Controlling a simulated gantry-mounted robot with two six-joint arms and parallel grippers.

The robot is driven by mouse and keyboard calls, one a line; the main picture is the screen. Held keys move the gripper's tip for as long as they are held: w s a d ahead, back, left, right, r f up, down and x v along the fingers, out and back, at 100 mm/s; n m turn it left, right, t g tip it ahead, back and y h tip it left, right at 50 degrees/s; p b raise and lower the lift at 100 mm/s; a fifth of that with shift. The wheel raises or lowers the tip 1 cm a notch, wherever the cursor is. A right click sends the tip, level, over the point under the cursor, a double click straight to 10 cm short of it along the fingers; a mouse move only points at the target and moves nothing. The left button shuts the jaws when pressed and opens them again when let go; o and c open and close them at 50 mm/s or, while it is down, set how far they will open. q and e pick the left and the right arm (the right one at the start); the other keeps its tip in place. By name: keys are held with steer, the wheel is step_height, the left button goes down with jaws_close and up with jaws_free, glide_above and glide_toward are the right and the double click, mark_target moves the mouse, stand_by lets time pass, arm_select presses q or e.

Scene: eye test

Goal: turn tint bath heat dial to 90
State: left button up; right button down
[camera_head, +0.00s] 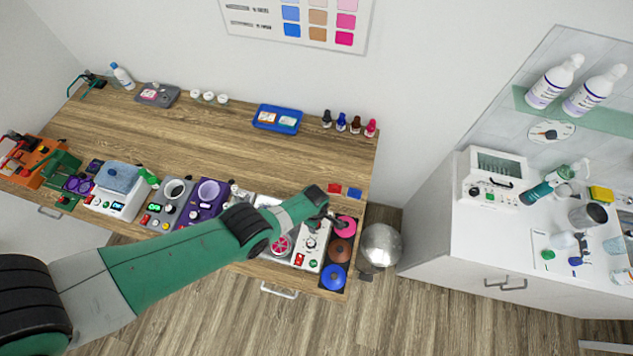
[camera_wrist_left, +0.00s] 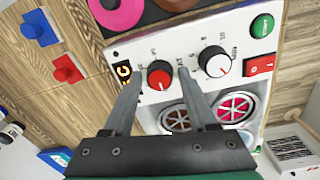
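The tint bath (camera_head: 312,243) is a white-panelled box at the right front of the wooden bench. My left gripper (camera_wrist_left: 160,84) is open, one finger on each side of the red-capped dial, with a visible gap on both sides. In the head view my left gripper (camera_head: 322,216) hides part of the panel. The scale numbers are too small to read surely.
A green button (camera_wrist_left: 262,26) and a red rocker switch (camera_wrist_left: 259,67) are near the grey-capped dial. Pink (camera_head: 345,228), brown (camera_head: 340,251) and blue (camera_head: 334,277) round pots stand right of the bath. A blue tray (camera_head: 265,116) lies at the back.

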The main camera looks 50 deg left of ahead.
arm_select(q)
jaws_close()
